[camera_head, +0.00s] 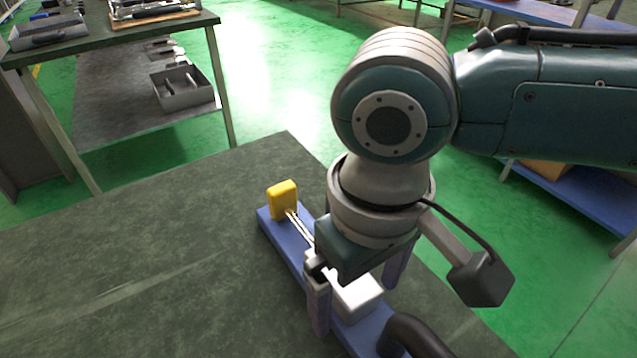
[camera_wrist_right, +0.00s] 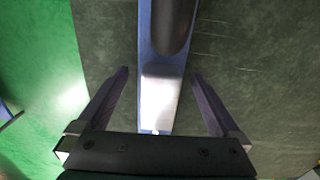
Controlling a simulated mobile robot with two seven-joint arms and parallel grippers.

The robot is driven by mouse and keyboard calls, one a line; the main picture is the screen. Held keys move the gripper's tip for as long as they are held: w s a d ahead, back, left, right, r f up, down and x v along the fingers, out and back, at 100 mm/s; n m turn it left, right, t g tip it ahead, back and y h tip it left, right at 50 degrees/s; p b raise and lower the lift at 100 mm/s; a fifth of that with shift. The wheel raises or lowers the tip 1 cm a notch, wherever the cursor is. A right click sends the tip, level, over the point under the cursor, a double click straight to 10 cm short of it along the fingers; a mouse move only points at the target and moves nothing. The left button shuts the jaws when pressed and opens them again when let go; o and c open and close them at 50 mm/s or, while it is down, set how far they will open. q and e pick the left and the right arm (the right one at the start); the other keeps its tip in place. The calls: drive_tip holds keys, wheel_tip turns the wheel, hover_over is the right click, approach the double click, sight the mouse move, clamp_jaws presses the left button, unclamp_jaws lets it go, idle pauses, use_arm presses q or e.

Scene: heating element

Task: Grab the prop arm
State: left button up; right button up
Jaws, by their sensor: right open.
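A long blue base (camera_head: 286,238) lies on the dark table. It carries a yellow block (camera_head: 283,200) at its far end, thin metal rods (camera_head: 299,228), a white block (camera_head: 356,297) and a dark curved arm-like part (camera_head: 415,337) at the near end. I cannot tell for sure which part is the prop arm. My right gripper (camera_head: 357,290) points down over the base, open, its fingers on either side of the white block. In the right wrist view the white block (camera_wrist_right: 158,100) lies between the spread fingers, with the dark part (camera_wrist_right: 173,25) beyond. My left gripper is not in view.
The dark table top (camera_head: 150,285) is clear to the left of the blue base. Its edge lies close on the right, with green floor (camera_head: 275,85) beyond. Another table (camera_head: 115,38) with trays stands at the far left, and blue shelving (camera_head: 590,205) at the right.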

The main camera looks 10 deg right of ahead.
drive_tip(key=shift+f, duration=0.5)
drive_tip(key=shift+a, duration=0.1)
drive_tip(key=shift+c, duration=0.2)
drive_tip(key=shift+r, duration=0.1)
clamp_jaws()
